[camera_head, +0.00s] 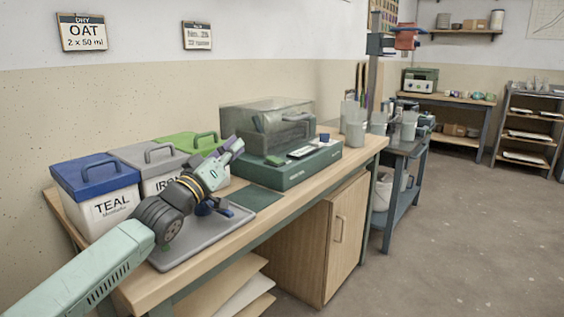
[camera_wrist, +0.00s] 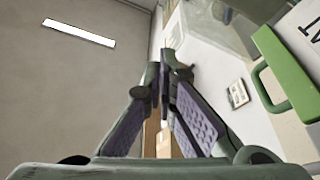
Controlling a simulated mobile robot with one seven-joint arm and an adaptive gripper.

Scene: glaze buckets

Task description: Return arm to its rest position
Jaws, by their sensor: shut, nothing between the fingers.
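My gripper (camera_head: 232,150) is at the end of my arm, raised above the workbench (camera_head: 345,162) in front of the green-lidded bucket (camera_head: 190,141). It is shut and empty; in the wrist view the fingertips (camera_wrist: 163,80) meet with nothing between them. The wrist view looks along the gripper, with the ceiling and a lamp at left and the green bucket handle (camera_wrist: 268,88) at right. My arm comes in from the lower left and crosses over a grey tray (camera_head: 180,258). A small blue object (camera_head: 207,208) shows by the wrist above the tray, partly hidden.
A blue-lidded TEAL bucket (camera_head: 95,180) and a grey-lidded bucket (camera_head: 150,155) stand along the wall. A green-based scale with a clear cover (camera_head: 268,118) stands further right, with cups (camera_head: 357,130) beyond. Floor at right is clear.

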